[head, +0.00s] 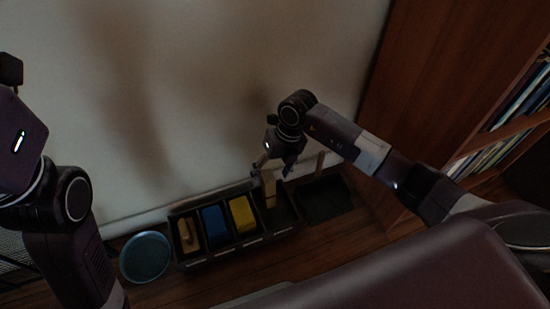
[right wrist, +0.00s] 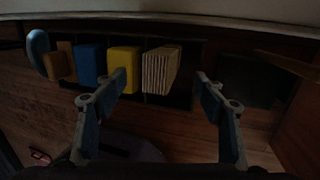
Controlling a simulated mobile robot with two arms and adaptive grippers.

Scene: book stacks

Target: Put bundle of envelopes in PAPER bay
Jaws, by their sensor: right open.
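The bundle of envelopes (right wrist: 160,70) is a beige, ridged block that stands upright in the fourth compartment of a dark divided box. In the head view the bundle (head: 270,190) shows just under my right gripper (head: 271,172). That gripper is open and empty, pointing down. In the right wrist view the open fingers (right wrist: 160,81) frame the bundle left and right, with a wider gap on its right; I cannot tell the remaining height. The box (head: 238,249) has small labels on its front that I cannot read. My left arm shows at the left, but its fingers do not.
Other compartments hold a tan block (head: 188,236), a blue block (head: 215,225) and a yellow block (head: 242,215). A round blue dish (head: 145,257) is left of the box. A dark tray (head: 325,199) lies to its right. A wall and a wooden bookcase (head: 440,75) stand close by.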

